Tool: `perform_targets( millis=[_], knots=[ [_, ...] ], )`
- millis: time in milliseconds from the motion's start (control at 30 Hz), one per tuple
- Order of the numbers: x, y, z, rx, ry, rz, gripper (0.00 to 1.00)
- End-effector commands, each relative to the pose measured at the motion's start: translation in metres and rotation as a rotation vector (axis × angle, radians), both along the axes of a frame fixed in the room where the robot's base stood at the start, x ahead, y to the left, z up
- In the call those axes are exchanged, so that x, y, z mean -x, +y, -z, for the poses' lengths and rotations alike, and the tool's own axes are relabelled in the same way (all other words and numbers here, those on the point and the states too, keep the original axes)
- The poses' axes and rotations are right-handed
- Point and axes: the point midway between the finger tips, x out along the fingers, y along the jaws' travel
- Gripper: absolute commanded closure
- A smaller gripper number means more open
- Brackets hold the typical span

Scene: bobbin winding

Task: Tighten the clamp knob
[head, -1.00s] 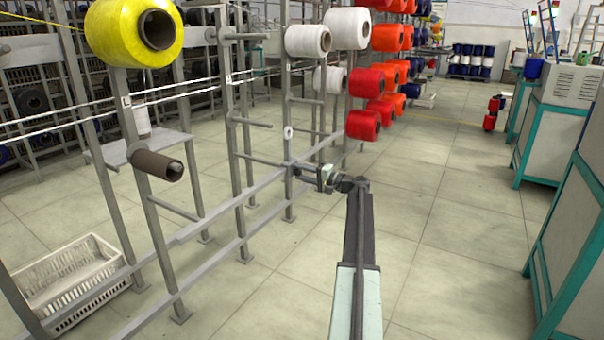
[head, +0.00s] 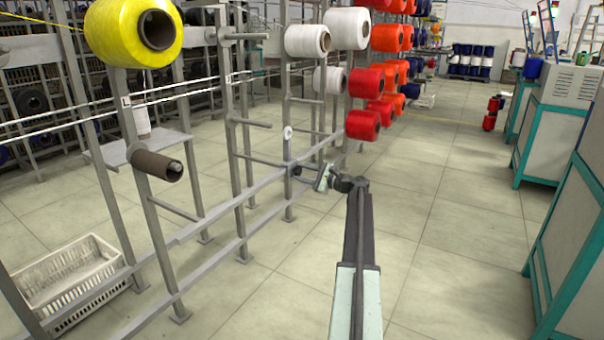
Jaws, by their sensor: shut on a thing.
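My gripper (head: 303,171) is at the end of my arm, in the middle of the head view, against the grey rack post. It is shut on the clamp knob (head: 296,170), a small dark piece at the post where a horizontal rod (head: 262,160) meets it. The fingers hide most of the knob, and its fine shape is too small to tell. My wrist is tilted beside it.
A small white disc (head: 288,132) sits on the same post above the knob. White spools (head: 307,41) and red spools (head: 363,125) hang above and behind. A yellow spool (head: 133,32) and a white crate (head: 68,280) are at left. The floor right of my arm is clear.

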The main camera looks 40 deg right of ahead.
Motion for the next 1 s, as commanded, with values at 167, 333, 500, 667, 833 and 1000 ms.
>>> perform_targets(
  millis=[167, 333, 500, 667, 833, 1000],
  knots=[
    [0.0018, -0.0018, 0.0008, -0.157, 0.041, 0.004, 1.0],
    [0.0017, -0.0017, 0.0009, -0.299, 0.076, 0.004, 1.0],
    [0.0018, -0.0016, 0.001, -0.416, 0.105, 0.004, 1.0],
    [0.0018, -0.0015, 0.001, -0.498, 0.125, 0.003, 1.0],
    [0.0017, -0.0015, 0.001, -0.553, 0.14, 0.003, 1.0],
    [0.0017, -0.0014, 0.001, -0.578, 0.146, 0.003, 1.0]
  ],
)
